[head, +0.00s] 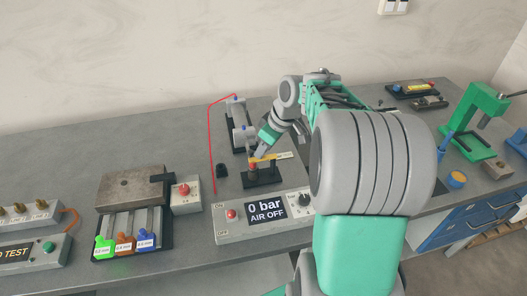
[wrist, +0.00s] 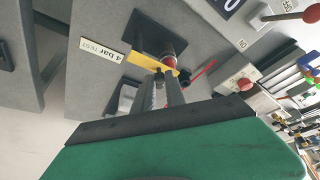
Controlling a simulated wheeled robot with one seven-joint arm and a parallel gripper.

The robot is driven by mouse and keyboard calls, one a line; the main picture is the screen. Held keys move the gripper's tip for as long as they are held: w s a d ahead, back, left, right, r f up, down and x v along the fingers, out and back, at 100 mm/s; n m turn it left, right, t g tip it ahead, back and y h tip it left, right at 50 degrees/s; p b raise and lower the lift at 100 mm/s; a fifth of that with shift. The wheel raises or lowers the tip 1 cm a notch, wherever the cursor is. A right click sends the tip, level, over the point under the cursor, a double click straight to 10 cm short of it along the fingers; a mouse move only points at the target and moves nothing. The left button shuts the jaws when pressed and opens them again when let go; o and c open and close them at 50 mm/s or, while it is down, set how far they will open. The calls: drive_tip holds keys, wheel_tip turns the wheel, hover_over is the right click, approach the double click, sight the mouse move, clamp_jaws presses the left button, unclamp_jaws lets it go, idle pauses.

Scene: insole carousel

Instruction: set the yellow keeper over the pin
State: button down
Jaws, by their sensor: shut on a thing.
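In the wrist view the keeper (wrist: 145,62) crosses just beyond my fingertips, and the tag (wrist: 101,45) reads 4 bar TEST. My gripper (head: 256,152) reaches down from behind and is shut on the keeper; its fingers (wrist: 166,77) also show in the wrist view. A red-topped round part (wrist: 168,60) stands close beside the fingers and keeper. I cannot make out the pin or whether the keeper is around it.
A grey box (head: 265,215) reading 0 bar AIR OFF is in front of the stand. A thin red line (head: 211,145) and grey cylinders (head: 242,133) lie behind and left. A green press (head: 485,115) stands right.

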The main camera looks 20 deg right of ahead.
drive_tip(key=shift+w+r, duration=0.1)
idle(0.3)
drive_tip(key=c, duration=1.4)
unclamp_jaws()
drive_tip(key=v, duration=0.7)
drive_tip(key=shift+r, duration=0.35)
